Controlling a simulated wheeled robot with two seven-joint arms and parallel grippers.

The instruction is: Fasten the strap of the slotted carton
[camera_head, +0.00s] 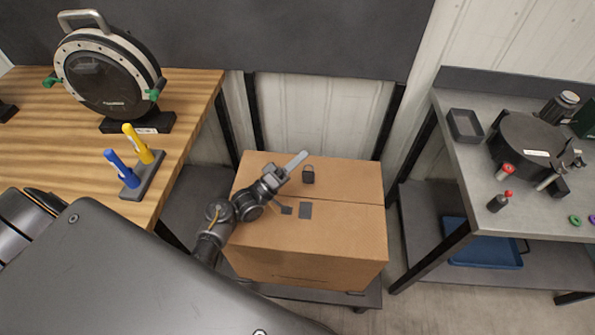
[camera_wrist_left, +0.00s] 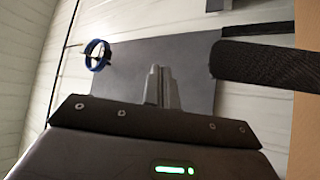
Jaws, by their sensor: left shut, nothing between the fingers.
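The brown carton (camera_head: 335,245) stands closed between the two benches, with a seam across its top. A small black strap piece (camera_head: 308,176) stands up from the lid near the seam. A flat dark grey patch (camera_head: 305,211) lies in front of it. My left gripper (camera_head: 297,160) reaches over the lid, just left of the strap piece and apart from it. Its fingers are together and empty in the left wrist view (camera_wrist_left: 160,88). There a black woven strap (camera_wrist_left: 265,62) with a rounded end lies right of the fingers, untouched. My right gripper is out of view.
A wooden bench (camera_head: 190,95) at left holds a round device (camera_head: 100,75) and blue and yellow handles on a stand. A grey bench (camera_head: 470,185) at right holds a black disc unit (camera_head: 527,135) and small parts. A blue tray (camera_head: 485,255) sits on its lower shelf.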

